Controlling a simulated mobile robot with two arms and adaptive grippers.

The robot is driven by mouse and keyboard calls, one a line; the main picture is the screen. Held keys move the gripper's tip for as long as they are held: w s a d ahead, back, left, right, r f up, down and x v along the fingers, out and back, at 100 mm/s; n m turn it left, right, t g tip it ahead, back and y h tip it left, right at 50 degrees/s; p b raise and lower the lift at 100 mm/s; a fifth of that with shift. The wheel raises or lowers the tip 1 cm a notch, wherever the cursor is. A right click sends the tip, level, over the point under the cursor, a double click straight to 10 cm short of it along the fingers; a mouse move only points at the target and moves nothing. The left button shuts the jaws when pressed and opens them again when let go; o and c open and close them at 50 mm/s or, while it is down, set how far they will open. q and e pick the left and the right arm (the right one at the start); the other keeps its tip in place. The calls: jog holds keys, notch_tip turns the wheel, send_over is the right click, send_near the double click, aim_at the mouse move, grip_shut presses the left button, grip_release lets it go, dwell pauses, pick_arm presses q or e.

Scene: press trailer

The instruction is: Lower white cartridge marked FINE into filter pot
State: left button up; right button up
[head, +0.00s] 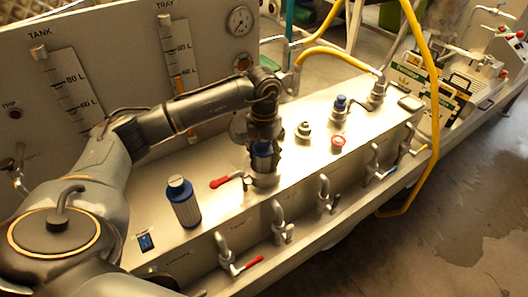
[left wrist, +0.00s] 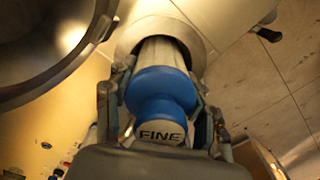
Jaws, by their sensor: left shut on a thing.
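My left gripper (head: 263,150) points down over the filter pot (head: 263,181) on the bench top. In the left wrist view, the cartridge (left wrist: 160,90) has a white body, a blue collar and a white end marked FINE. The gripper's fingers lie on both sides of the blue collar. The far end of the white body is within the outline of the pot's round grey mouth (left wrist: 142,27); how deep it sits is hidden. My right gripper is not in view.
A red-handled valve (head: 227,181) sits close beside the pot. A red cap (head: 338,142) and metal fittings stand to the right. Taps line the front face. A yellow hose (head: 432,90) arches at right.

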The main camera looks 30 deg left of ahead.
aim_at(264, 171)
pick_arm(q)
jog(key=shift+f+b, duration=0.5)
jog(key=shift+f, duration=0.35)
jog(key=shift+s+d+f+b, duration=0.15)
jog(key=shift+s+f+b, duration=0.2)
jog(key=shift+f+b, duration=0.3)
jog(key=shift+s+d+f+b, duration=0.15)
jog(key=shift+s+f+b, duration=0.2)
jog(key=shift+f+b, duration=0.25)
jog(key=shift+s+d+f, duration=0.1)
jog(key=shift+f, duration=0.15)
grip_shut()
grip_release()
jog(key=shift+f, duration=0.15)
jog(key=shift+o, duration=0.8)
jog(key=shift+w+f, duration=0.2)
jog(key=shift+w, duration=0.2)
jog(key=shift+w+a+f, duration=0.15)
jog(key=shift+w+a, duration=0.05)
jog(key=shift+w, duration=0.1)
jog(key=o, duration=1.6)
jog(key=shift+o, duration=0.2)
jog(key=shift+r, duration=0.2)
notch_tip(264, 171, up, 12)
jog(key=shift+w+r, duration=0.1)
jog(key=shift+w, duration=0.05)
